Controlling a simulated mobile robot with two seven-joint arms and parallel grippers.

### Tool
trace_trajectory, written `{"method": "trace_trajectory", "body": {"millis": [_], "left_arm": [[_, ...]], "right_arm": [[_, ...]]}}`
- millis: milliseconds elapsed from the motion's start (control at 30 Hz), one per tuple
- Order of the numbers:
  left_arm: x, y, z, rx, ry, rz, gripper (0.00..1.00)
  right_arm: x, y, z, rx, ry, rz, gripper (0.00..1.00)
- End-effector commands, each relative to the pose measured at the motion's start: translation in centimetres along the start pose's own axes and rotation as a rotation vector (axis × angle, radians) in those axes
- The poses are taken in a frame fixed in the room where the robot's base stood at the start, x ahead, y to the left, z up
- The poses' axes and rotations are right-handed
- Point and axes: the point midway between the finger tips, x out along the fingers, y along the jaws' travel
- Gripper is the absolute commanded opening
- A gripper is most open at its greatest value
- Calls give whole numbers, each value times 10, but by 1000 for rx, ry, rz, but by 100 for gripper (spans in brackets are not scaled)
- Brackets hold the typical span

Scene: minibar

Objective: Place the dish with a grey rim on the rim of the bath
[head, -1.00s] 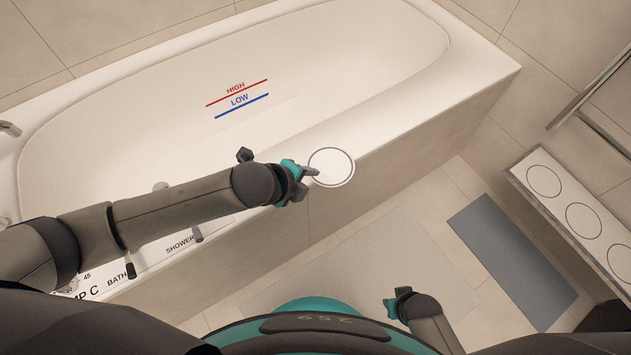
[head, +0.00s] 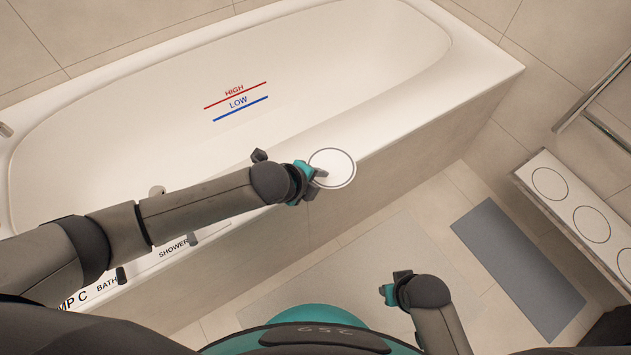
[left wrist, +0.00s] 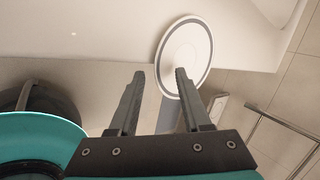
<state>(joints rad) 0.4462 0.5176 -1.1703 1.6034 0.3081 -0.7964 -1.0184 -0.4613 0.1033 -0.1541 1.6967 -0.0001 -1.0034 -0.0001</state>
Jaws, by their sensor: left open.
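The round white dish with a grey rim (head: 336,165) is at the bath's near outer rim (head: 405,135) and overhangs its outer edge in the picture. The dish also shows in the left wrist view (left wrist: 186,57), beyond the fingers, partly behind the right finger's tip. My left gripper (head: 321,179) is at the dish's lower left edge. Whether a finger touches the dish I cannot tell. My right gripper (head: 391,288) is low, over the floor; its fingers are unclear.
The bath's basin (head: 330,75) is empty, with HIGH and LOW lines. BATH and SHOWER controls (head: 193,238) lie under my left arm. A grey mat (head: 520,265) is on the floor. A ledge (head: 568,205) with round rimmed shapes and a metal rail (head: 590,95) stand right.

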Motion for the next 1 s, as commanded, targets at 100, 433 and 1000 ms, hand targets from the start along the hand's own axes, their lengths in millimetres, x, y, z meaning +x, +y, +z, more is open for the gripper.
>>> {"method": "trace_trajectory", "body": {"millis": [100,433,1000], "left_arm": [[0,0,0,0,0,0,48],[0,0,0,0,0,0,29],[0,1,0,-1,-1,1,0]], "right_arm": [[0,0,0,0,-1,0,38],[0,0,0,0,-1,0,38],[0,0,0,0,0,0,38]]}}
